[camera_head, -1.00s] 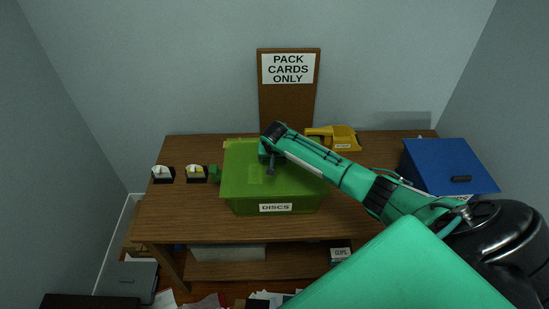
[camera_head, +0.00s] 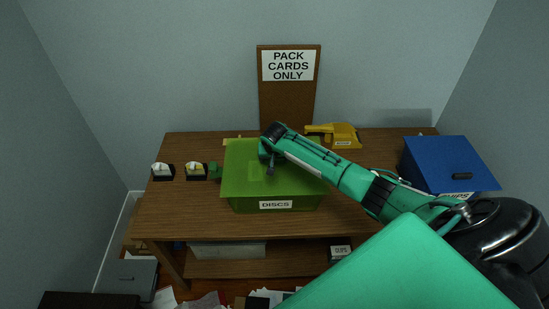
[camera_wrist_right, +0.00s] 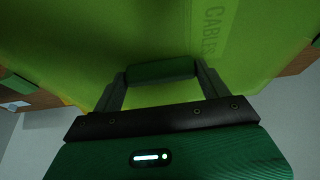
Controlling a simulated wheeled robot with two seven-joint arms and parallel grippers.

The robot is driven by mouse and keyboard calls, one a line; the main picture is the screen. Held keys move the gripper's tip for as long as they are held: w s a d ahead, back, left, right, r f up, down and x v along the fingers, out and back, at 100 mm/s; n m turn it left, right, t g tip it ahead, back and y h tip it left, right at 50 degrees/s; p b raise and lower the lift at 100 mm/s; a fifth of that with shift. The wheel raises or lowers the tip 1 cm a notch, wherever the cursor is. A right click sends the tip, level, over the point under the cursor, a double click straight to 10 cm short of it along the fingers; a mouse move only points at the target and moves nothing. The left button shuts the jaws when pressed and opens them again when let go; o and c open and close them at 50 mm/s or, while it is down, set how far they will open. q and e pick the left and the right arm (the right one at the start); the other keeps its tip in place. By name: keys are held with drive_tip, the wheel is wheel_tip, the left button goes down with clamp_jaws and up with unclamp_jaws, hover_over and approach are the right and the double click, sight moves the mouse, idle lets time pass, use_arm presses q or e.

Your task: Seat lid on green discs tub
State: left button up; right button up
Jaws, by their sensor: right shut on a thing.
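The green tub (camera_head: 313,202) with the DISCS label stands on the middle of the wooden table. A translucent green lid (camera_head: 245,180) lies over its top. From this angle I cannot tell whether the lid is fully down on the rim. My left gripper is out of view.
Two small dark holders (camera_head: 163,172) (camera_head: 196,172) are at the left. A board reading PACK CARDS ONLY (camera_head: 288,90) stands at the back. The table's front left (camera_head: 180,220) is clear.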

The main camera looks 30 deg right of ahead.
drive_tip(key=o, duration=1)
drive_tip(key=shift+f, duration=0.1)
